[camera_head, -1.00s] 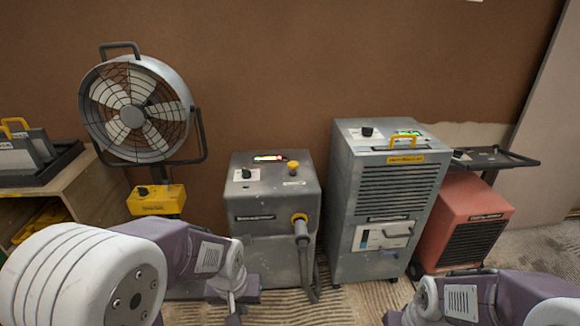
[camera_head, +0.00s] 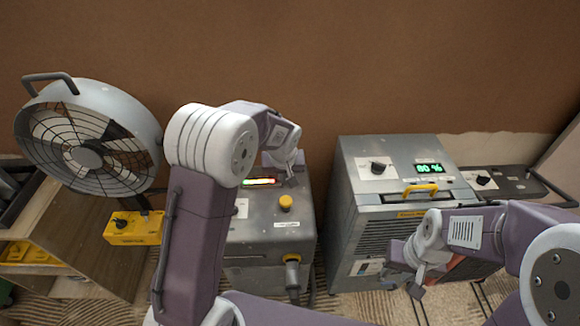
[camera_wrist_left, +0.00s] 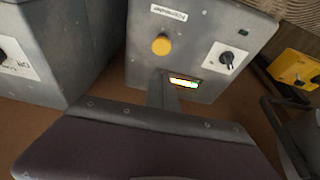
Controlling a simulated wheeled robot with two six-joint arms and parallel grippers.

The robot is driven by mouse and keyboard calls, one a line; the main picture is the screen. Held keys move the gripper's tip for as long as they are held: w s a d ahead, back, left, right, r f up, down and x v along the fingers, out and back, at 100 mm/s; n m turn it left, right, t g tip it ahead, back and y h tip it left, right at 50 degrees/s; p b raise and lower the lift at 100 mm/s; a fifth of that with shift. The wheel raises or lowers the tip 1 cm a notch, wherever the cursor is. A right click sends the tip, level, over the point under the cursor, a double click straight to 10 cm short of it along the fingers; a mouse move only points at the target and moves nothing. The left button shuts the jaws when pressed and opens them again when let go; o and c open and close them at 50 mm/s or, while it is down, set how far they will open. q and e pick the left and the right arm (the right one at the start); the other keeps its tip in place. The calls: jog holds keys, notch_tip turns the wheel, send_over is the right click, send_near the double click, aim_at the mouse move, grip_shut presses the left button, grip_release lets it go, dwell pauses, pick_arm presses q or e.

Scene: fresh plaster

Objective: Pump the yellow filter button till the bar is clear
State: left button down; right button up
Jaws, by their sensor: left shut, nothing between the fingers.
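The yellow filter button (camera_head: 286,201) sits on top of the grey filter machine (camera_head: 265,235). It also shows in the left wrist view (camera_wrist_left: 161,45), with nothing over it. The lit bar (camera_head: 259,181) on the same top shows coloured light in the head view; in the left wrist view (camera_wrist_left: 184,83) it looks mostly white with coloured edges. My left gripper (camera_head: 291,180) is shut and empty, above the back of the machine's top, behind the button and apart from it. My right gripper (camera_head: 405,284) hangs in front of the grey dehumidifier; its fingers are too small to judge.
The dehumidifier (camera_head: 350,215) with a green readout stands to the right. A large fan (camera_head: 88,155) and a yellow control box (camera_head: 133,228) stand to the left. A black knob (camera_wrist_left: 227,60) is near the bar. My left arm hides part of the machine's left side.

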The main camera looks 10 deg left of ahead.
aim_at(286, 203)
pick_arm(q)
jog(key=x, duration=0.4)
jog(key=s+p+x, duration=0.1)
jog(key=x, duration=0.3)
jog(key=s+d+x, duration=0.1)
jog(key=x, duration=0.3)
jog(key=shift+f+p, duration=0.3)
jog(key=shift+p, duration=0.1)
pick_arm(e)
jog(key=r, duration=0.3)
jog(key=shift+s+r, duration=0.1)
jog(key=shift+s, duration=0.15)
pick_arm(q)
jog(key=shift+f, duration=0.1)
